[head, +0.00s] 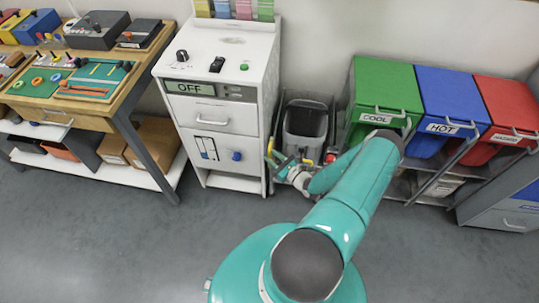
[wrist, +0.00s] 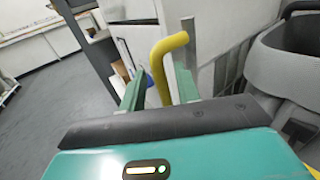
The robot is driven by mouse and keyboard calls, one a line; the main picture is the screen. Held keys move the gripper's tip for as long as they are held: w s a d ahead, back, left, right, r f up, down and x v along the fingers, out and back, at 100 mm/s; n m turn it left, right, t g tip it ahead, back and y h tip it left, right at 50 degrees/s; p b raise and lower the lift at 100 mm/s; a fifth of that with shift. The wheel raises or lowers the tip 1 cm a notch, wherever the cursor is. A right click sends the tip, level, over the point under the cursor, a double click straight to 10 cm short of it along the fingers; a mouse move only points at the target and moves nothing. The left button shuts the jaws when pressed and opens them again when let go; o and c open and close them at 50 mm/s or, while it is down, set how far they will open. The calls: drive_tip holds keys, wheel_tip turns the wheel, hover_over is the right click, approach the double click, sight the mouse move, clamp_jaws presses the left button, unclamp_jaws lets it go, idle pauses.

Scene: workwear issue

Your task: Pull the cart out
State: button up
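The cart (head: 303,103) is a dark wire-sided frame holding a grey bin, standing in the gap between the white cabinet and the green bin. Its yellow handle (head: 270,147) is at the front left of the cart. In the wrist view the bent yellow handle (wrist: 161,72) rises between the two green fingers. My gripper (head: 279,162) is at the cart's front; in the wrist view my gripper (wrist: 160,88) has its fingers apart, with the handle between them and no clear contact. My arm hides the cart's lower front right part.
The white cabinet (head: 224,119) with an OFF display stands close on the left. Green (head: 386,92), blue (head: 451,100) and red (head: 508,106) bins stand on a rack at the right. The grey floor (head: 145,240) in front is clear.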

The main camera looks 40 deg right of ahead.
drive_tip(key=shift+w, duration=0.95)
clamp_jaws()
